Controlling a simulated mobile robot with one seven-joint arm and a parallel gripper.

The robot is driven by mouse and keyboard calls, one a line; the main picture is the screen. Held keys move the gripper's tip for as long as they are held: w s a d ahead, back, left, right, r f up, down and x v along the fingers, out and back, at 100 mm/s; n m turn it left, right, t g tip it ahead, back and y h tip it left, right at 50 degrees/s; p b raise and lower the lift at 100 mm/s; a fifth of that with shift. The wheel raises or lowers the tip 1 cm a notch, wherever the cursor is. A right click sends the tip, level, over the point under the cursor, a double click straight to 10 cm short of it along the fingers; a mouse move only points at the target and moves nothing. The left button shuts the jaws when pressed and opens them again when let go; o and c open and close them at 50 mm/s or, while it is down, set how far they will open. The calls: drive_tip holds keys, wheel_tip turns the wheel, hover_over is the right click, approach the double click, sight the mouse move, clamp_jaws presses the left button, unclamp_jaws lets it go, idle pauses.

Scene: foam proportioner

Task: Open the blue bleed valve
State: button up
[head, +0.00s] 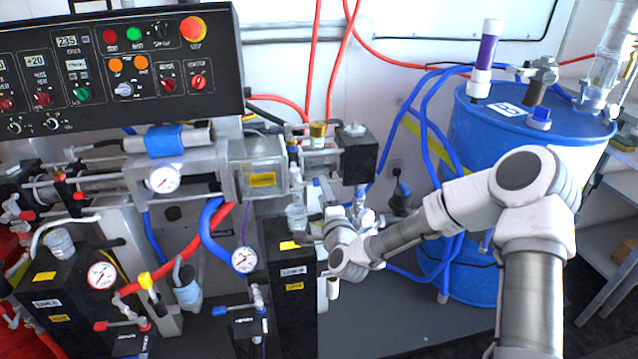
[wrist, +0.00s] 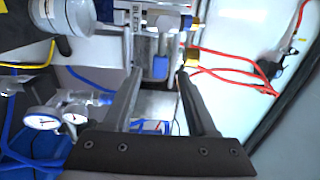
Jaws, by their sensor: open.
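My gripper (wrist: 158,72) is open in the wrist view, with two dark fingers apart and nothing held. A blue part (wrist: 160,68) shows beyond the fingertips; I cannot tell whether it is the valve. In the head view my wrist is right of the valve, apart from it, and the fingers are not clear.
A pressure gauge (head: 245,259) and blue hose sit above the valve. A similar red-handled valve (head: 101,326) is at the left. A black control panel (head: 110,75) overhangs the machine. A blue drum (head: 475,140) stands at the right behind my arm. Red hoses (wrist: 235,70) run nearby.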

sight(309, 183)
drive_tip(key=shift+x, duration=2.75)
clamp_jaws()
